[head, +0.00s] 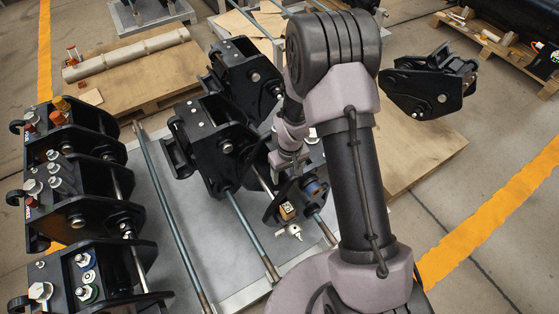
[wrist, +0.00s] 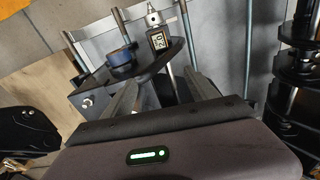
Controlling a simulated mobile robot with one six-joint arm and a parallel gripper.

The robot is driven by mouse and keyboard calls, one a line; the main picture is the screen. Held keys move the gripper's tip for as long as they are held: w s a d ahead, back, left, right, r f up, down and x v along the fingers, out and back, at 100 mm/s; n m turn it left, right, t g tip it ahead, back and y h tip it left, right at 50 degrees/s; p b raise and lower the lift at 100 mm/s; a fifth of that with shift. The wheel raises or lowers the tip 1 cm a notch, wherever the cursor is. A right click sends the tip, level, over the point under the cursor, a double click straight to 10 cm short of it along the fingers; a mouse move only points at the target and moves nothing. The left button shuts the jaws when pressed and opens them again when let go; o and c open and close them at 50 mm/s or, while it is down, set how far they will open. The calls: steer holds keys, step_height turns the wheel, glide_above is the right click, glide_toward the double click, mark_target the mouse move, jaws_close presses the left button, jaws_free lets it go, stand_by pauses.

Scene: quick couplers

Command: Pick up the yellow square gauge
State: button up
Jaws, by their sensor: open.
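The yellow square gauge (head: 287,211) is a small block on the dark plate of a coupler, below my gripper (head: 290,172) in the head view. In the wrist view the gauge (wrist: 158,41) shows a dark, marked face with a pale yellow rim, near the plate's far edge. My gripper (wrist: 163,84) is open, its two fingers apart and pointing toward the plate. The gauge lies beyond the fingertips, with a visible gap. Nothing is between the fingers.
A blue round part (wrist: 120,57) stands left of the gauge in the wrist view. A silver fitting (head: 294,231) is close by the gauge. Black couplers (head: 215,138) crowd the left side. Long rods (head: 172,220) lie on the grey table (head: 215,250).

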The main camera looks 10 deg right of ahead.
steer(key=n, duration=0.1)
glide_above(288, 207)
step_height(288, 207, down, 8)
steer(key=f, duration=0.1)
steer(key=shift+g, duration=0.3)
step_height(288, 207, down, 10)
steer(key=b, duration=0.3)
steer(key=shift+a+r+b, duration=0.1)
steer(key=shift+b, duration=0.3)
step_height(288, 207, down, 6)
steer(key=shift+r+b, duration=0.15)
steer(key=shift+b, duration=1.1)
steer(key=shift+r, duration=0.2)
steer(key=shift+c, duration=0.2)
jaws_close()
